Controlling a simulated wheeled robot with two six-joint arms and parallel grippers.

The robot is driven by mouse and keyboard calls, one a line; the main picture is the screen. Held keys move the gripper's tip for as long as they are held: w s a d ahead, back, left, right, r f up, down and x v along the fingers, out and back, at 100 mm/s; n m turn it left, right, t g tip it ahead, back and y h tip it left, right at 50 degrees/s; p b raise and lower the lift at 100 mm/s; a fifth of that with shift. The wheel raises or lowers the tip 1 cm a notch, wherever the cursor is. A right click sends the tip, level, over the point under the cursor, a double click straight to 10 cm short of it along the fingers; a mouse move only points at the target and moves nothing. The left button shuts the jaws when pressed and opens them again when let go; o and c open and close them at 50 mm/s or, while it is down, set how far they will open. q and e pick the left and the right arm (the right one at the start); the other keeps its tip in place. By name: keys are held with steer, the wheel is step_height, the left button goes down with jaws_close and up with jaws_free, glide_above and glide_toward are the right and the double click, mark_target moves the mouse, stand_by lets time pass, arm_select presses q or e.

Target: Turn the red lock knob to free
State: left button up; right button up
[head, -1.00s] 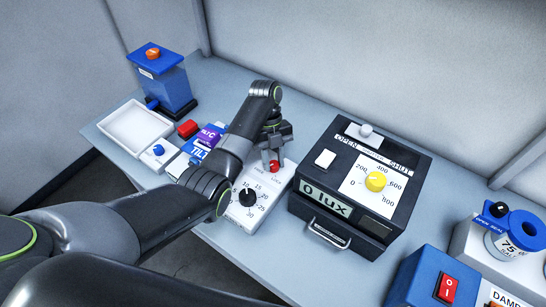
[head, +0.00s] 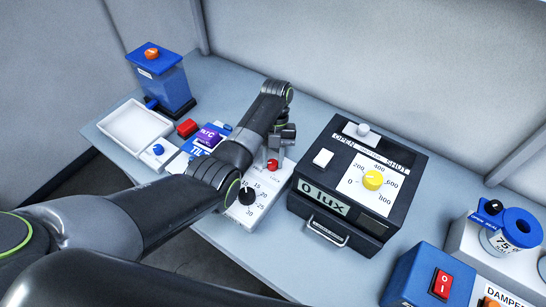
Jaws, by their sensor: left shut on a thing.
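The red lock knob (head: 272,165) sits at the upper end of a white panel box (head: 265,198), above a black dial (head: 247,196) with a number scale. My left gripper (head: 273,158) points down over the red knob and is shut on it, with the knob's lower part showing below the fingers. My left forearm and wrist cover the left side of the white box and part of its scale. The lettering beside the knob is too small to read. My right gripper does not show.
A black lux meter box (head: 318,229) with a yellow knob (head: 373,180) stands close on the right. Left are a tilt unit (head: 208,137), a red block (head: 188,128), a white tray (head: 137,128) and a blue container (head: 165,82). A blue switch box (head: 415,277) is at the lower right.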

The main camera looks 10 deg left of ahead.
arm_select(q)
steer(key=o, duration=1)
steer(key=p+v, duration=0.5)
steer(key=v, duration=1.2)
steer(key=shift+r+p, duration=0.2)
steer(key=shift+p, duration=0.1)
